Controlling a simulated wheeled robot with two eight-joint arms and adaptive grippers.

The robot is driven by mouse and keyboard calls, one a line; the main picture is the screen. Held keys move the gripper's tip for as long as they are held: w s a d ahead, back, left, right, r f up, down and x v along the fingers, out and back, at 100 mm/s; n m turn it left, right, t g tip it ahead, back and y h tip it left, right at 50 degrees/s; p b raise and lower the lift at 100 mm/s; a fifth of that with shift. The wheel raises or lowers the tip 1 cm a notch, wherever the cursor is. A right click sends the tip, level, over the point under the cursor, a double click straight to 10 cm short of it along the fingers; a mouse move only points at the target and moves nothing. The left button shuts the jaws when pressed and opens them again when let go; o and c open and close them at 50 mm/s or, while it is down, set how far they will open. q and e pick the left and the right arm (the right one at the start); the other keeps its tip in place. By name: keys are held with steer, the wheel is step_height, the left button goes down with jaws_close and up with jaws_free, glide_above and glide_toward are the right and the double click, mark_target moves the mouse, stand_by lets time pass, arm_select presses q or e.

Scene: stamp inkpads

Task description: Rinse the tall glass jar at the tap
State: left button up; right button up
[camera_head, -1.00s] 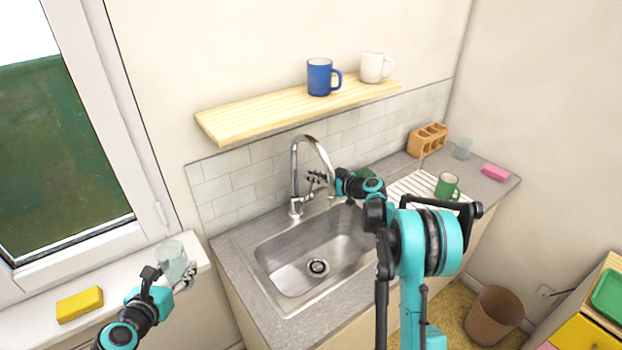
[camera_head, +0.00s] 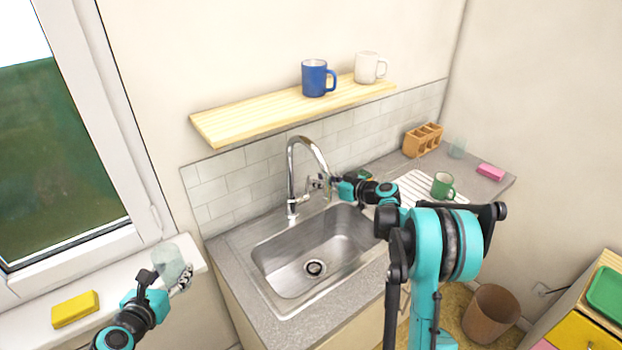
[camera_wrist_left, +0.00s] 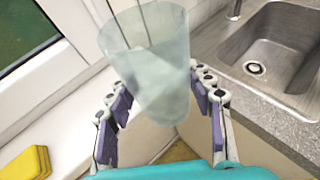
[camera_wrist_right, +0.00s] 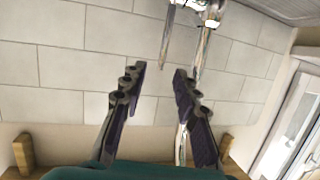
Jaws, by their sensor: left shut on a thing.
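The tall glass jar (camera_head: 172,262) is clear and bluish. My left gripper (camera_head: 170,282) is shut on it above the windowsill, left of the sink. In the left wrist view the jar (camera_wrist_left: 150,60) stands tilted between the two fingers and looks empty. The chrome tap (camera_head: 293,175) stands behind the sink (camera_head: 290,262). My right gripper (camera_head: 322,184) is close beside the tap. In the right wrist view its fingers (camera_wrist_right: 158,85) are apart with nothing between them; the tap (camera_wrist_right: 204,45) is partly hidden behind one finger. I cannot tell whether water runs.
A yellow sponge (camera_head: 75,309) lies on the windowsill (camera_head: 105,290). A blue mug (camera_head: 314,78) and a white mug (camera_head: 366,68) stand on the shelf (camera_head: 250,117). The sink basin is empty.

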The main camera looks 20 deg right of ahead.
steer(key=v, duration=0.6)
steer(key=shift+s, duration=0.2)
steer(key=shift+d+r, duration=0.1)
